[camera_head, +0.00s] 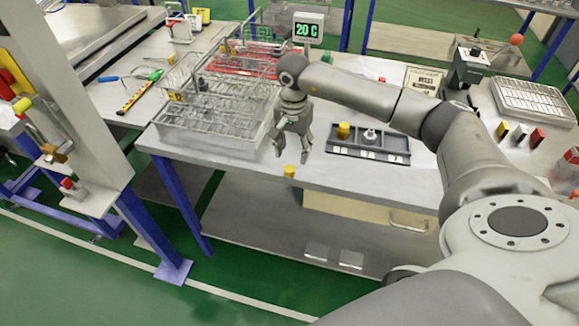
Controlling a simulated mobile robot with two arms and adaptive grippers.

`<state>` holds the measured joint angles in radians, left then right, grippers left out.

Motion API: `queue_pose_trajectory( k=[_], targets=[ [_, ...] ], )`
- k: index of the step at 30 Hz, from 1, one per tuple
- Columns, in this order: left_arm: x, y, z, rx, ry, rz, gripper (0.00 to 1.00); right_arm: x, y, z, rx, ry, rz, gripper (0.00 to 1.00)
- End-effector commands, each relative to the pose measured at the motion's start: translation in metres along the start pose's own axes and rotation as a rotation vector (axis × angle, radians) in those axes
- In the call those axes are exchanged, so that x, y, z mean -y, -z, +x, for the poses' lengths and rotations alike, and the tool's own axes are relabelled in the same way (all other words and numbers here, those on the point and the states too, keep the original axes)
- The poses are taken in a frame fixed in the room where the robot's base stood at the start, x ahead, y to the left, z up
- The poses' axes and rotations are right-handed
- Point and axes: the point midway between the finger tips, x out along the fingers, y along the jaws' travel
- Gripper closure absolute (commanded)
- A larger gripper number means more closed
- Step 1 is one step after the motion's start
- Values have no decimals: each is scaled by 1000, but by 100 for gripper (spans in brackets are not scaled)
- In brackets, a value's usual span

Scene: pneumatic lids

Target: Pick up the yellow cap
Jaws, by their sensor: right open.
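A small yellow cap (290,171) stands on the front edge area of the white table (230,168). A second yellow piece (343,130) sits in the left part of a dark grey tray (376,155) to the right. My right gripper (292,152) points down just above and behind the yellow cap at the table's front. Its fingers are apart and I see nothing between them. I cannot tell the exact gap between fingers and cap. My left gripper is not in view.
A clear rack (212,130) stands left of my right gripper. A red rack (243,65) and a green "20 C" display (307,29) are behind. A metal tray (534,102) lies at the right. A grey panel (85,110) rises at the left.

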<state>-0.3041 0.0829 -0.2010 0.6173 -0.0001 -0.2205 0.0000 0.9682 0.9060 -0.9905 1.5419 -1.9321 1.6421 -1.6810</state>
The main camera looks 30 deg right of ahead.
Motion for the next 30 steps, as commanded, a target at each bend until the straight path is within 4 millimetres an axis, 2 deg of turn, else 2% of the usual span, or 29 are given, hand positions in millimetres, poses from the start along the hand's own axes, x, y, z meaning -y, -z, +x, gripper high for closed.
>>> queue_pose_trajectory(
  k=[8, 15, 24, 30],
  targets=[
    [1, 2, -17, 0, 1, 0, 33, 2, -6, 21, 4, -2, 0, 49],
    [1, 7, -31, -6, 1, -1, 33, 5, -10, 54, 3, 1, 1, 49],
    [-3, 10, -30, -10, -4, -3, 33, 5, -9, 60, 0, 3, 1, 49],
    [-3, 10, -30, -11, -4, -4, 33, 5, -9, 60, 0, 3, 1, 75]
  ],
)
